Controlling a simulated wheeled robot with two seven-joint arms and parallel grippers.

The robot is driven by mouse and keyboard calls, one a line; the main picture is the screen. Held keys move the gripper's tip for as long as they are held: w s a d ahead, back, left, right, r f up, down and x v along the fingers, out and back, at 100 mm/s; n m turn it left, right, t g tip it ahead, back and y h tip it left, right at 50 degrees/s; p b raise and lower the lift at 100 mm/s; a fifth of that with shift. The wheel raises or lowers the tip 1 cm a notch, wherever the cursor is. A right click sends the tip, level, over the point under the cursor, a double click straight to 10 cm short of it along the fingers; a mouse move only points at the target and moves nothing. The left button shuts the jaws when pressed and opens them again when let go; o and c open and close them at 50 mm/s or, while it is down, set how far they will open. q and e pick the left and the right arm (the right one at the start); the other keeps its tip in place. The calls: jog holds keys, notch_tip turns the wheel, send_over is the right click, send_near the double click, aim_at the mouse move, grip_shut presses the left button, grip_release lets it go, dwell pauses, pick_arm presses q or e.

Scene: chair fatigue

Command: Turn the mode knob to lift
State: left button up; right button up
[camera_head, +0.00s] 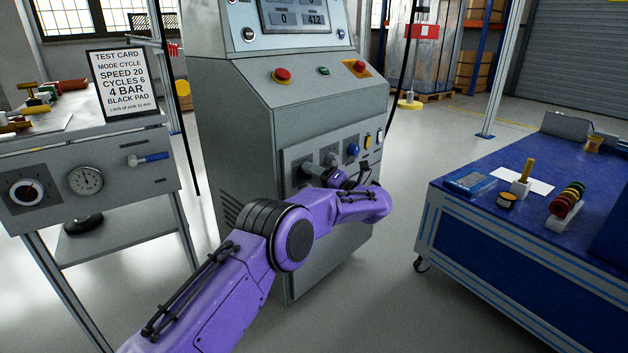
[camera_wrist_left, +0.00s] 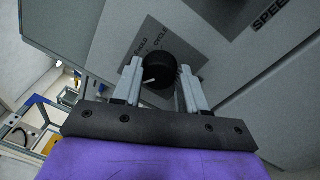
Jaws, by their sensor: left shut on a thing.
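The black mode knob (camera_wrist_left: 158,72) sits on the console's grey panel in the left wrist view. A white pointer line shows on it, towards its lower left. Printed labels stand by it; "CYCLE" can be read, and a second word to its left is hard to read. My left gripper (camera_wrist_left: 158,84) has one finger on each side of the knob and is shut on it. In the head view my purple left arm reaches to the console (camera_head: 230,105), with the gripper (camera_head: 318,168) at its front control panel. The knob cannot be clearly made out there. My right gripper is not in view.
A blue button (camera_head: 353,150) and small switches lie right of the gripper. Red buttons (camera_head: 282,75) sit on the sloped top. A test card (camera_head: 125,85) reading "MODE CYCLE" stands on the left bench. A blue workbench (camera_head: 480,225) stands at the right, with open floor between.

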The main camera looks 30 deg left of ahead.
pick_arm(q)
jog(key=shift+n, duration=0.5)
jog(key=o, duration=1.1)
jog(key=shift+c, duration=0.2)
jog(key=s+d+p, duration=0.1)
jog(key=d+p, duration=0.1)
jog(key=d, duration=0.8)
jog(key=shift+s+d+f, duration=0.2)
jog(key=shift+s+f, duration=0.05)
jog(key=shift+f, duration=0.15)
